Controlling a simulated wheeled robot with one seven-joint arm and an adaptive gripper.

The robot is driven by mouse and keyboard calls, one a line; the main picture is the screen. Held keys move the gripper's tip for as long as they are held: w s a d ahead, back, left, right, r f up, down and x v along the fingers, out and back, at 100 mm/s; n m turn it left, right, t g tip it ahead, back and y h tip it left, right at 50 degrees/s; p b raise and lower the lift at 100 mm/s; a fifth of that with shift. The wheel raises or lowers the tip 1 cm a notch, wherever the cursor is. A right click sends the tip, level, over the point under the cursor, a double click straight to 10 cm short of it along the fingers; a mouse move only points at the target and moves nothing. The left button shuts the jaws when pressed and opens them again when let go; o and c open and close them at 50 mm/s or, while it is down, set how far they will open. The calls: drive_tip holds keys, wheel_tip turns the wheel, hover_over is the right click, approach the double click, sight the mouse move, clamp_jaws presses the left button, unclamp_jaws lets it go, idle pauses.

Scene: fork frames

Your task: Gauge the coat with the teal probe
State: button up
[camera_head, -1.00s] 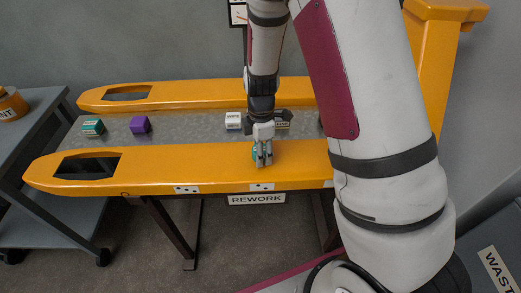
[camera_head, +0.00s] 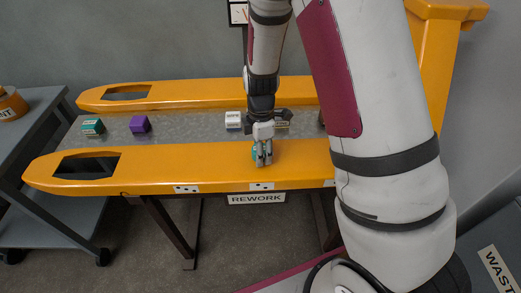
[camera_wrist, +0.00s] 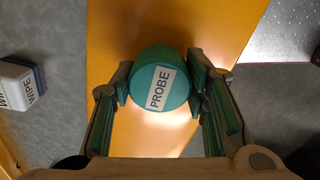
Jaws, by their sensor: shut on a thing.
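The teal probe (camera_wrist: 151,78) has a round top with a white PROBE label. In the wrist view it sits between the two fingers of my gripper (camera_wrist: 162,85), which are shut on its sides. In the head view my gripper (camera_head: 263,158) is over the orange front fork (camera_head: 215,168), and only a sliver of the probe (camera_head: 255,153) shows. I cannot tell whether the probe touches the fork. The fork's orange coat (camera_wrist: 110,30) fills the middle of the wrist view.
A teal block (camera_head: 92,127), a purple block (camera_head: 140,124) and a white WIPE block (camera_head: 233,120) rest on the grey surface between the forks. An orange back fork (camera_head: 200,94) lies behind. A grey cart (camera_head: 45,110) stands left, a WASTE-marked container (camera_head: 490,250) at lower right.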

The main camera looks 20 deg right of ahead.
drive_tip(key=shift+r+p, duration=1.95)
drive_tip(key=shift+r, duration=1.55)
